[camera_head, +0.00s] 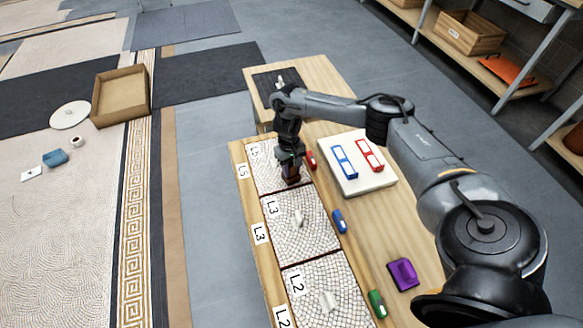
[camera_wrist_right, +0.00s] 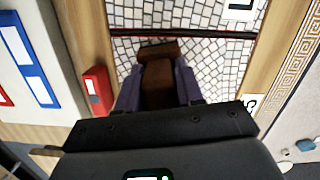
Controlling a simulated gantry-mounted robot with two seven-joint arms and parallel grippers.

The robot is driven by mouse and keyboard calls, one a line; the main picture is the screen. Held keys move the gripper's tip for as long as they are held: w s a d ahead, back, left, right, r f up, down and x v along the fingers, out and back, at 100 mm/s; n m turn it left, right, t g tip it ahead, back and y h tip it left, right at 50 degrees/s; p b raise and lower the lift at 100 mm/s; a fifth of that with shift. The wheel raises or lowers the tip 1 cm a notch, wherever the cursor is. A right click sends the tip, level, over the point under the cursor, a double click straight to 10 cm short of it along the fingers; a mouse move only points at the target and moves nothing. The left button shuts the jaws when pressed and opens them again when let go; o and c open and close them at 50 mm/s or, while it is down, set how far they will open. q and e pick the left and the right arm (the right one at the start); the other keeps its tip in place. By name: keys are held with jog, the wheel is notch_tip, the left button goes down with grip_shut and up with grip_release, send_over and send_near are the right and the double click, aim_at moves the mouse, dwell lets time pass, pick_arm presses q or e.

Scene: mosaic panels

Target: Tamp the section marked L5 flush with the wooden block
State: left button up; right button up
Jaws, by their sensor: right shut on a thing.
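The section marked L5 (camera_head: 268,178) is the far panel of white mosaic in the wooden frame, with its label (camera_head: 242,170) on the left edge. My right gripper (camera_head: 291,172) points down over its near right part. It is shut on the dark brown wooden block (camera_wrist_right: 160,82), which also shows below the fingers in the head view (camera_head: 292,181). In the wrist view the block is between the two purplish fingers, over the tiles. Whether the block touches the tiles I cannot tell. My left gripper is not in view.
The L3 panel (camera_head: 318,240) and the L2 panel (camera_head: 350,280) lie nearer, each with a pale piece on top. Red (camera_head: 311,160), blue (camera_head: 339,222), green (camera_head: 377,304) and purple (camera_head: 403,274) items lie right of the panels. A white board (camera_head: 358,187) bears blue and red frames.

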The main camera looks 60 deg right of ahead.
dwell(0.3)
dwell(0.6)
jog(key=shift+p, duration=0.5)
jog(key=shift+f, duration=0.15)
dwell(1.0)
notch_tip(320, 180, up, 3)
jog(key=p, duration=0.3)
jog(key=shift+f+p, duration=0.15)
jog(key=shift+p, duration=0.15)
notch_tip(320, 180, up, 4)
jog(key=p, duration=0.5)
jog(key=shift+r+p, duration=0.3)
jog(key=shift+p, duration=0.15)
